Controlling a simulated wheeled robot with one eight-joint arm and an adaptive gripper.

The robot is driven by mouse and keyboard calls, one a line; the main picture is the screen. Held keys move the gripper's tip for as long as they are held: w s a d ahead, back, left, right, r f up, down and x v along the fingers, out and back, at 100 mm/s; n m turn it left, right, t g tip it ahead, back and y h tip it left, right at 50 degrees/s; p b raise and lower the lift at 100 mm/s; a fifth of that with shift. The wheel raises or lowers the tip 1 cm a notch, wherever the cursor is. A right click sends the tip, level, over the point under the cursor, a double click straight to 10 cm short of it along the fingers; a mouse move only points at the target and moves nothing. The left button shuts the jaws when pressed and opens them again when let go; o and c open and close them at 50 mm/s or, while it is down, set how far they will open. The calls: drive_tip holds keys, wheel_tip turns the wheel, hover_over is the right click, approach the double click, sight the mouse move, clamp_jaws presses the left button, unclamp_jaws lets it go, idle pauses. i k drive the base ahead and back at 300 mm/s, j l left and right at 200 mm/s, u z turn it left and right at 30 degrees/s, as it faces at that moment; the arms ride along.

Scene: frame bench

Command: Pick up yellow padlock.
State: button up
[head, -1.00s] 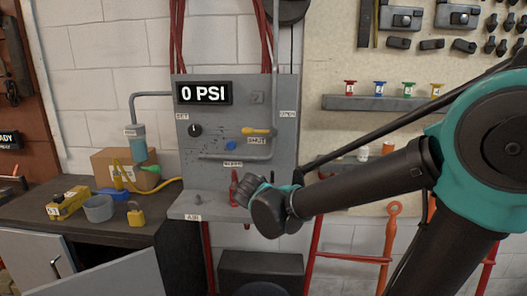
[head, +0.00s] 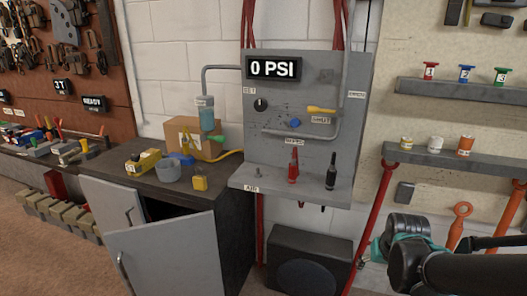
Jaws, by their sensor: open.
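The yellow padlock (head: 200,184) stands on the dark top of the workbench (head: 228,187), near its right front edge. It is just right of a grey round container (head: 168,172) and appears apart from it. My gripper (head: 384,246) is at the lower right, well to the right of the padlock and far from it. It is open, but its fingers are small and mostly hidden by my wrist. I see nothing held in it.
A cabinet door (head: 165,255) hangs open below the bench.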

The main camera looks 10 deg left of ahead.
sight(199, 182)
drive_tip(key=u, duration=1.35)
drive_tip(key=l+u, duration=0.2)
drive_tip(key=u, duration=0.25)
drive_tip(key=l+u, duration=0.2)
drive_tip(key=u, duration=0.2)
drive_tip(key=l+u, duration=0.2)
drive_tip(key=u, duration=0.25)
